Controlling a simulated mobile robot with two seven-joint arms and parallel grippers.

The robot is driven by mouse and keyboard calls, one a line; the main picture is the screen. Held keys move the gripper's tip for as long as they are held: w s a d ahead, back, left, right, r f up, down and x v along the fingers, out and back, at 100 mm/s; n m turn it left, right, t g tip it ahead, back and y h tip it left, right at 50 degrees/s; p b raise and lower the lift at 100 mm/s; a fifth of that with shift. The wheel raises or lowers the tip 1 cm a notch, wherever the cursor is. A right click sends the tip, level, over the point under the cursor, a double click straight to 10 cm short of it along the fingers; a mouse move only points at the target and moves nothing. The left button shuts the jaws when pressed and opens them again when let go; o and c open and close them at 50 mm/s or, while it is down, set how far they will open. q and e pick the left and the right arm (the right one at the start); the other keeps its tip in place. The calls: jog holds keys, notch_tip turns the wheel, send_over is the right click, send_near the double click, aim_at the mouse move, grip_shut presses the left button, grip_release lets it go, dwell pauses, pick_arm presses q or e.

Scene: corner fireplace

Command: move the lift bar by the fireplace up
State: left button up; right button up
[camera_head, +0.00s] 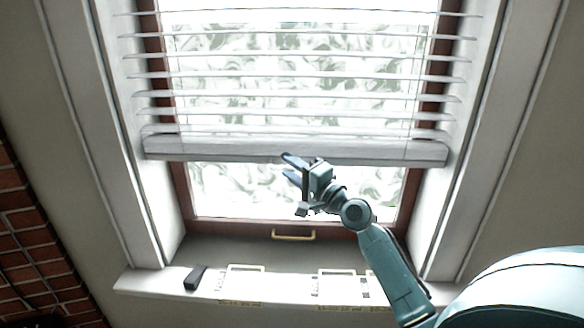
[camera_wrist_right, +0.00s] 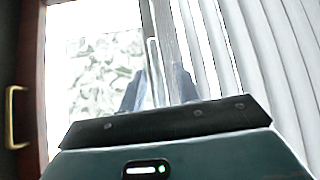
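The lift bar (camera_head: 220,148) is the thick pale bottom rail of a white blind, hanging level across the upper part of a window. My right gripper (camera_head: 290,168) is just at the rail's lower edge, near its middle, with its fingers pointing left and apart. The upper finger overlaps the rail's lower edge in the head view. In the right wrist view the gripper (camera_wrist_right: 158,88) has its two fingers spread. A pale edge of the rail (camera_wrist_right: 153,65) shows between them; whether they touch it I cannot tell. My left gripper is not in view.
The brown-framed window has a brass handle (camera_head: 293,235), also in the wrist view (camera_wrist_right: 14,117). A dark block (camera_head: 195,277) and pale frame-like items (camera_head: 243,280) lie on the white sill (camera_head: 150,283). Brickwork (camera_head: 35,240) stands at the left. Blind slats (camera_head: 300,75) hang above the rail.

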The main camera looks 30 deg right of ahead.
grip_shut()
dwell(0.6)
